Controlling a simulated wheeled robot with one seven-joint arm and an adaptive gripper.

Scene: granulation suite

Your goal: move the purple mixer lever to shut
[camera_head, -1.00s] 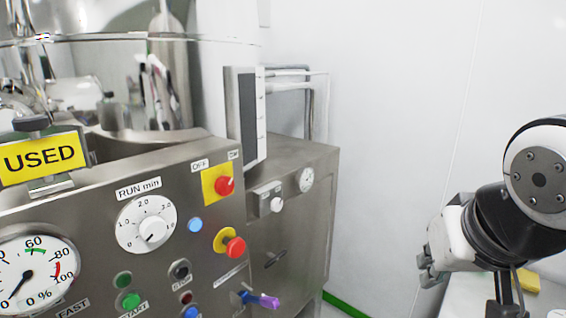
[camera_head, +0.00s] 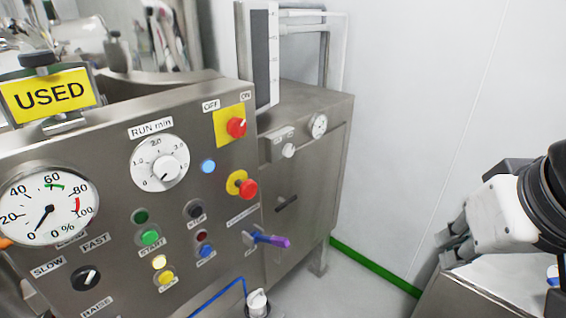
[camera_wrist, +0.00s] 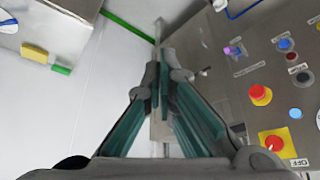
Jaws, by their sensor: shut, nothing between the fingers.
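The purple mixer lever (camera_head: 270,240) sticks out to the right from a blue hub at the lower right of the steel control panel (camera_head: 115,195). It also shows small in the wrist view (camera_wrist: 233,51), right of my fingers. A label by the lever is too small to read. My gripper (camera_head: 452,246) is at the right of the head view, well apart from the lever, near the white wall. In the wrist view my gripper (camera_wrist: 161,88) is shut with nothing between its fingers.
A red button on a yellow plate (camera_head: 236,127) and a red mushroom button (camera_head: 248,189) stick out above the lever. A steel cabinet (camera_head: 305,180) stands behind. A steel bench (camera_head: 475,290) is at lower right. Floor shows between panel and bench.

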